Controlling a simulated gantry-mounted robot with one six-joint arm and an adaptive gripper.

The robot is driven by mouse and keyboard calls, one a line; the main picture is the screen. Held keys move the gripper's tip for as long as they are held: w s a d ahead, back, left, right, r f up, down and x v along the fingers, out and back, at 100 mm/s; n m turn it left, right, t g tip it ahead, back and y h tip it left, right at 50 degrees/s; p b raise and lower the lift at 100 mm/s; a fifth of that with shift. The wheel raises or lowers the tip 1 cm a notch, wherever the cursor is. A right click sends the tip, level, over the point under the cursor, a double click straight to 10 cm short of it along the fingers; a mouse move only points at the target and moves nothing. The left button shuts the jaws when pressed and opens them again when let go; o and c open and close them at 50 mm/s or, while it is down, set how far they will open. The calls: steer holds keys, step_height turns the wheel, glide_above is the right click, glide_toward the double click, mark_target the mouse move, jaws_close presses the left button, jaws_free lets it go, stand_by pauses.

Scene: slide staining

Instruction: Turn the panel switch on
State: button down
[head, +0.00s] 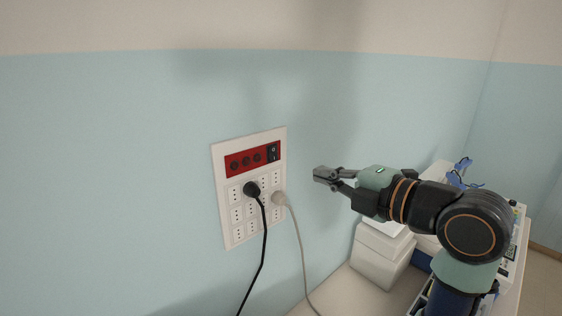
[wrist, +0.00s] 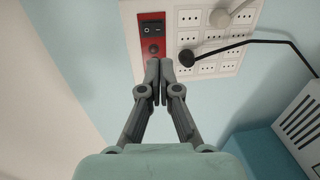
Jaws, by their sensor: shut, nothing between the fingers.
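The panel switch (head: 272,152) is a black rocker at the right end of a red strip on the white wall panel (head: 218,190). In the wrist view the switch (wrist: 152,28) sits at the top of the red strip, showing its two marked halves; I cannot tell which half is pressed in. My gripper (head: 320,175) is shut and empty, to the right of the panel and apart from the switch in the head view. In the wrist view my gripper's fingertips (wrist: 160,75) are together and appear just below the switch, over the red strip's edge.
A black plug (head: 251,189) and a white plug (head: 279,198) sit in the panel's sockets, their cables hanging down. White boxes (head: 380,250) stand on the bench at right, below my arm. The wall around the panel is clear.

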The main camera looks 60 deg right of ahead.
mark_target(275, 160)
steer(key=p+x, duration=0.3)
steer(key=x, duration=0.9)
steer(key=shift+r, duration=0.15)
steer(key=shift+w, duration=0.1)
